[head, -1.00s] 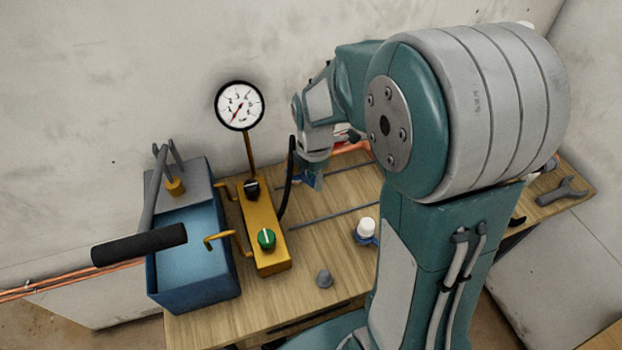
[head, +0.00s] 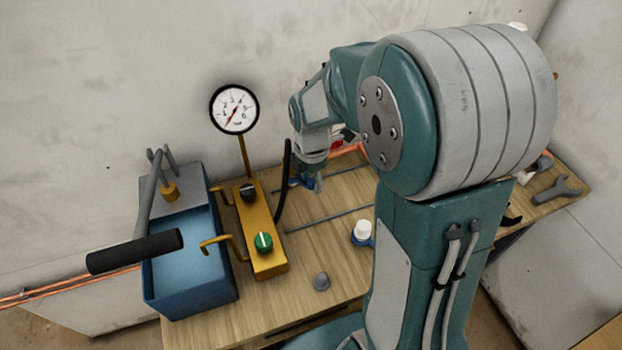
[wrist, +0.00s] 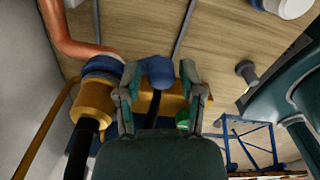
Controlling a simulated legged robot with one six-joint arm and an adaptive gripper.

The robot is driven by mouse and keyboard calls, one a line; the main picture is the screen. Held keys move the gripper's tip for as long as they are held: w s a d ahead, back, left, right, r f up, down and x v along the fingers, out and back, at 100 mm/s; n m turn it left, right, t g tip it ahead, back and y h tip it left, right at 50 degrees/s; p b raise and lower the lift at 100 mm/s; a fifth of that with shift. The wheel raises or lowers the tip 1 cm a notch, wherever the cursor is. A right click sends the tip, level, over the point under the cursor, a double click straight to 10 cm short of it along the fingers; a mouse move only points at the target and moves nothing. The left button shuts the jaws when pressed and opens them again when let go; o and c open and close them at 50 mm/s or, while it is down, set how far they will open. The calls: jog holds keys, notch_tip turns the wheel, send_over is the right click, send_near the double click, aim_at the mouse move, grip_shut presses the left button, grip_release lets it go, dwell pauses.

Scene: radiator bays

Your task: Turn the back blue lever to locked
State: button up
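The back blue lever (head: 296,182) shows in the head view near the wall, partly hidden by my gripper (head: 316,184). In the wrist view a rounded blue lever end (wrist: 157,72) lies between the two fingertips of my gripper (wrist: 157,80). The fingers are apart, one on each side of it. I cannot tell whether either finger touches it. A blue collar (wrist: 103,66) sits on a brass fitting (wrist: 92,101) just left of the fingers.
A yellow manifold (head: 267,255) with a black knob and a green knob (head: 263,242) stands left of my gripper. A gauge (head: 234,108) rises behind it. A blue pump box (head: 190,295) with a black handle is farther left. A wrench (head: 557,190) lies at the right.

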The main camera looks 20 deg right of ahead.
aim_at(311, 179)
dwell(0.3)
notch_tip(311, 179, up, 12)
dwell(0.5)
dwell(0.3)
jog(key=s+a+r+m+t, duration=0.1)
jog(key=s+r+m+t, duration=0.1)
jog(key=s+m, duration=0.6)
jog(key=s+a+r+m+t, duration=0.1)
jog(key=s+m+t, duration=0.2)
jog(key=s+m, duration=0.5)
jog(key=m, duration=0.5)
jog(key=shift+a+r+t, duration=0.25)
jog(key=shift+r+t, duration=0.05)
jog(key=shift+r, duration=0.1)
dwell(1.0)
